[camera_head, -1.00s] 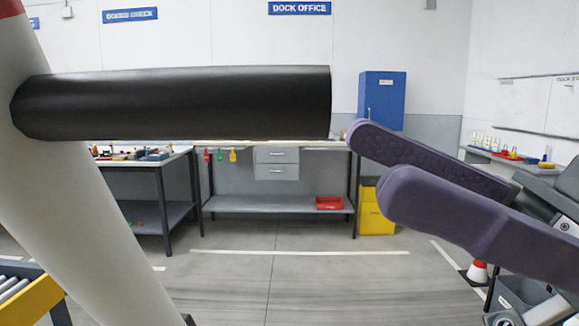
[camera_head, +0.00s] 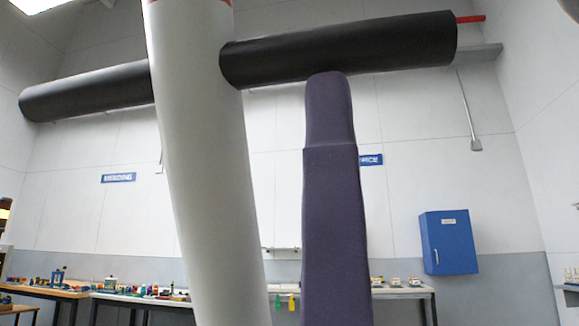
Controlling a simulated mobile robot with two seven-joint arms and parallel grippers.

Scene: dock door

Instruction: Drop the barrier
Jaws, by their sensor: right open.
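The barrier pole (camera_head: 205,170), white with a red band at the top edge, rises large and slightly tilted left of centre. A thick black bar (camera_head: 345,50) crosses it, sticking out on both sides and higher at the right. My right gripper (camera_head: 328,85) points upward, just right of the pole. One purple finger shows, its tip at the bar's lower edge; I cannot tell whether it touches. The other finger is hidden. The gripper is open. My left gripper is out of view.
Benches with small coloured items (camera_head: 145,290) run along the back wall. A blue wall cabinet (camera_head: 448,242) hangs at the right. A thin red rod (camera_head: 471,19) shows beyond the bar's right end. The floor is out of view.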

